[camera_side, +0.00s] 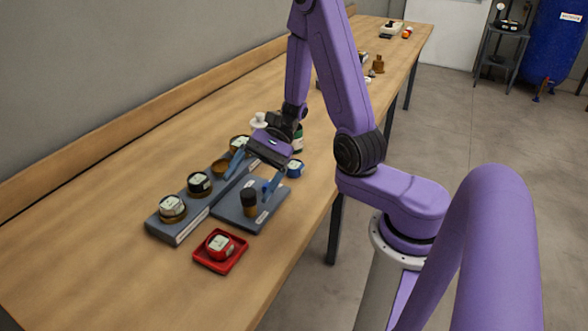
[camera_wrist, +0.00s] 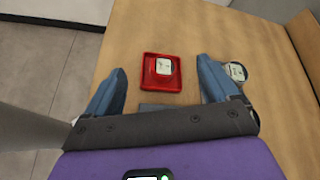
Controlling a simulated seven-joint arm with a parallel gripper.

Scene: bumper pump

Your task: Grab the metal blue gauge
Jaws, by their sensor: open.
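A small blue gauge (camera_side: 295,169) with a pale face sits on the table, just right of the square grey plate. My gripper (camera_side: 252,175) is open above the square plate, its blue fingers spread with nothing visible between them. The blue gauge is a little behind and to the right of the fingers, apart from them. In the wrist view my gripper (camera_wrist: 162,78) also shows open, with the red tray beyond the fingers. I cannot make out the blue gauge in the wrist view.
The square grey plate (camera_side: 228,212) holds a black-and-brass part (camera_side: 250,202). The long grey rack (camera_side: 172,234) carries several gauges. A dark green item (camera_side: 298,138) stands behind the gripper. The front-left tabletop is clear.

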